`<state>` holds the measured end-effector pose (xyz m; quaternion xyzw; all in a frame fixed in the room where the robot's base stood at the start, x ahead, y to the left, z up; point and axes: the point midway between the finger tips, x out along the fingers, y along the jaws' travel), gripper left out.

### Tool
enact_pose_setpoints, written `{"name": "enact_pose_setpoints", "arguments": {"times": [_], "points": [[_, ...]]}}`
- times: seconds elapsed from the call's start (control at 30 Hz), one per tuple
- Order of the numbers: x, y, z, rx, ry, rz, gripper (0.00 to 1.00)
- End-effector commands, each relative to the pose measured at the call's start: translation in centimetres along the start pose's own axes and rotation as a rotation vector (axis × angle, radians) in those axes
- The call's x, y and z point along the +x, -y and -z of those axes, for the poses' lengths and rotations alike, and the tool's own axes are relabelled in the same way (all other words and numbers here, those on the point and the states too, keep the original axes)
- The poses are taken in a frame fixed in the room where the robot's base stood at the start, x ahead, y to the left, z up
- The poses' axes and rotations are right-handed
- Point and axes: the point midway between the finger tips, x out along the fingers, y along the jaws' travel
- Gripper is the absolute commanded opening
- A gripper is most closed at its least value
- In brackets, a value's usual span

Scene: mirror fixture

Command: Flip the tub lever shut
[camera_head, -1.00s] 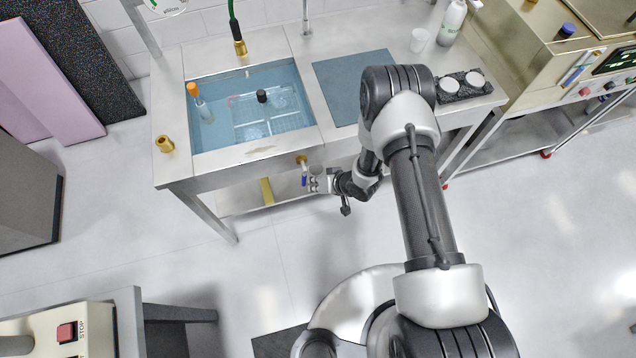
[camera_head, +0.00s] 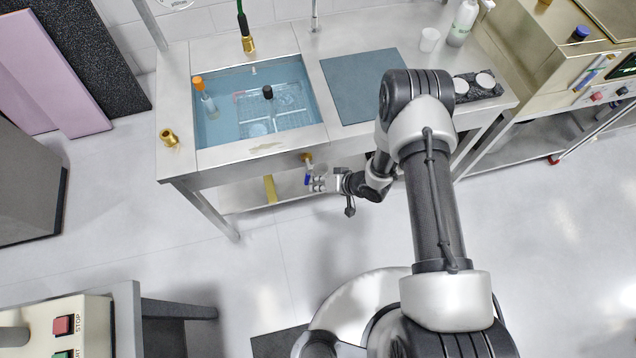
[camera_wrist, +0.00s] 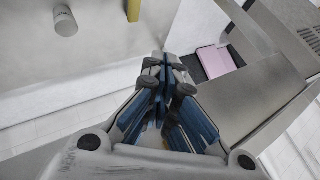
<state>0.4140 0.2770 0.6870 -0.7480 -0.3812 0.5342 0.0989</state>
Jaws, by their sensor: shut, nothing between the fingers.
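The tub (camera_head: 205,142) is a sunken basin of blue water in a steel bench. A brass valve (camera_head: 306,157) sticks out of the bench front below it. Its blue lever (camera_head: 307,178) hangs downward from the valve. My gripper (camera_head: 316,184) is just right of the lever, close to it; I cannot tell whether they touch. In the wrist view my gripper (camera_wrist: 166,66) is shut and empty, its fingertips together. The lever cannot be made out there; the fingers may hide it.
A yellow object (camera_head: 270,189) stands on the lower shelf under the bench. A loose brass fitting (camera_head: 168,138) sits on the bench's left corner. A dark mat (camera_head: 362,86) lies right of the tub. The floor in front is mostly clear.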

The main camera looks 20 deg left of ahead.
Motion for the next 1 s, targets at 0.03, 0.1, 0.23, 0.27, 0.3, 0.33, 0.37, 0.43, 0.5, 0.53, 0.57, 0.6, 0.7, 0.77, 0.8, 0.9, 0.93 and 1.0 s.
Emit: {"name": "enact_pose_setpoints", "arguments": {"times": [0.03,0.1,0.23,0.27,0.3,0.33,0.37,0.43,0.5,0.53,0.57,0.6,0.7,0.77,0.8,0.9,0.93,1.0], "points": [[0.2,-0.1,-0.1,0.007,-0.001,0.015,0.0],[0.4,0.0,-0.2,0.021,-0.003,0.042,0.0],[0.7,0.3,-0.3,0.059,-0.006,0.111,0.0],[0.8,0.4,-0.4,0.069,-0.006,0.132,0.0],[1.0,0.5,-0.5,0.085,-0.008,0.161,0.0],[1.1,0.6,-0.6,0.097,-0.008,0.184,0.0],[1.2,0.7,-0.6,0.112,-0.01,0.209,0.0],[1.3,1.4,-0.6,0.114,-0.007,0.221,0.0],[1.4,1.8,-0.7,0.114,-0.008,0.219,0.0],[1.5,2.0,-0.7,0.113,-0.008,0.219,0.0],[1.5,2.1,-0.7,0.113,-0.007,0.219,0.0],[1.6,2.4,-0.7,0.113,-0.007,0.218,0.0],[1.7,2.9,-0.8,0.113,-0.008,0.218,0.0],[1.8,3.3,-0.8,0.112,-0.007,0.218,0.0],[1.8,3.5,-0.9,0.113,-0.007,0.217,0.0],[1.9,4.0,-0.8,0.113,-0.008,0.217,0.0],[1.9,4.2,-0.8,0.112,-0.008,0.217,0.0],[2.0,4.6,-0.8,0.112,-0.008,0.217,0.0]]}}
